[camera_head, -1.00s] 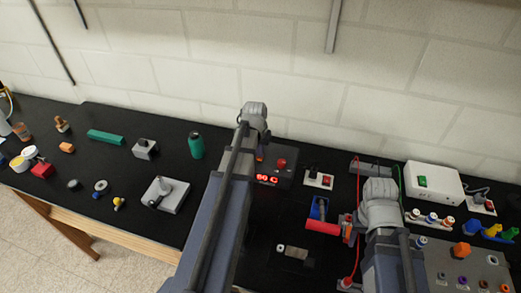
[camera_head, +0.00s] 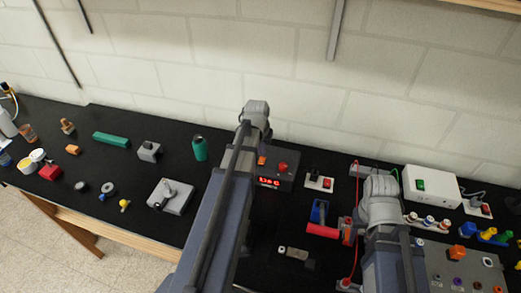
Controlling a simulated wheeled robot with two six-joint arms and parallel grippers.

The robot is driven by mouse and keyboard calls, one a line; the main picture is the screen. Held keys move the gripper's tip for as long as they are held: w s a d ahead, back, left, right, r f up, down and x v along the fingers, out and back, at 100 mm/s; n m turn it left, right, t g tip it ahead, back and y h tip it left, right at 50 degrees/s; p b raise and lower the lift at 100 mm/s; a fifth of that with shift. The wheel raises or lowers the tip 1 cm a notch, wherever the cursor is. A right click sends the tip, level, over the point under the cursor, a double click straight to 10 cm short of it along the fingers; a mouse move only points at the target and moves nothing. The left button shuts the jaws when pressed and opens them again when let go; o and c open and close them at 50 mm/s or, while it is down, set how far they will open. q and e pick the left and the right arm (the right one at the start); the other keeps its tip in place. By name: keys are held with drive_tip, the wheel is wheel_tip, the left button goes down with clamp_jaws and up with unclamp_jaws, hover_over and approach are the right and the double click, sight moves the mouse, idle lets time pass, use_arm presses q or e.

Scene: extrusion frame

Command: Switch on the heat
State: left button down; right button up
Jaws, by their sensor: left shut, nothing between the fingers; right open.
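A dark heater-like box with a lit red display (camera_head: 269,182) and a red knob (camera_head: 283,168) stands at the back middle, partly covered by my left arm. The display's characters are too small to read surely. My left gripper (camera_head: 262,159) is shut and empty, at the box's left side beside the knob; mostly my own wrist hides it, and I cannot tell whether it touches the box. My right gripper (camera_head: 347,231) is open, at the right end of a red handle (camera_head: 322,231) with a blue part (camera_head: 319,211) behind it.
A white socket plate with a red switch (camera_head: 327,183) lies right of the box. A white power unit with a green switch (camera_head: 420,185) stands farther right. A green bottle (camera_head: 200,148) and a grey device (camera_head: 171,196) stand left of my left arm. The wall is close behind.

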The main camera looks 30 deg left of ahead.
wheel_tip(320, 180, up, 10)
drive_tip(key=p, duration=0.9)
drive_tip(key=shift+r, duration=0.25)
drive_tip(key=shift+s, duration=0.15)
